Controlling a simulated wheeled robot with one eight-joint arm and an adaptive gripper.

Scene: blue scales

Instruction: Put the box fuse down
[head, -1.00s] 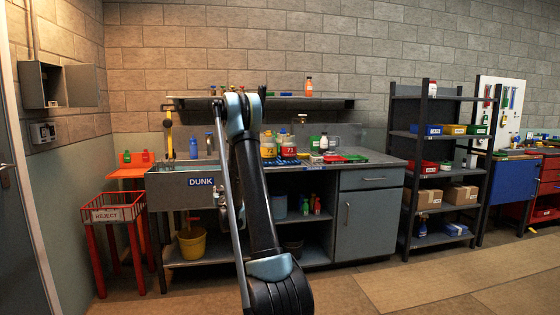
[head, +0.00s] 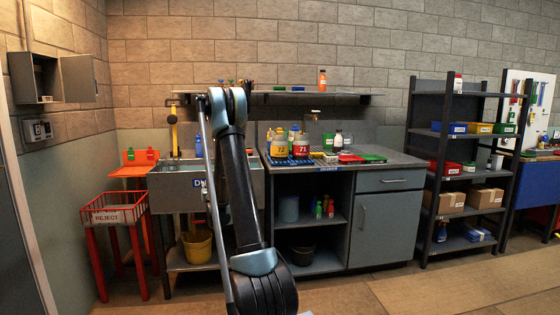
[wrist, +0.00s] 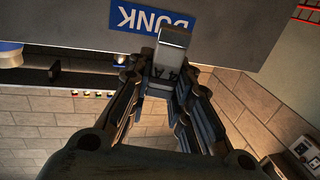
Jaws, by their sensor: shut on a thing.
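The box fuse (wrist: 174,38) appears as a pale grey block at the tip of my gripper in the wrist view. My gripper (wrist: 160,78) is shut on it, and the finger linkages hide part of it. Behind the block is the grey front of the sink unit with the blue DUNK label (wrist: 165,17), seen upside down. In the head view my arm rises in front of the sink, and my gripper and the fuse are hidden.
A grey wall box (head: 35,80) hangs open at left. A red REJECT basket (head: 118,216) stands below it. The grey counter (head: 392,161) carries bottles and trays right of the sink (head: 170,198). A shelf rack (head: 450,90) stands farther right. Floor at lower right is clear.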

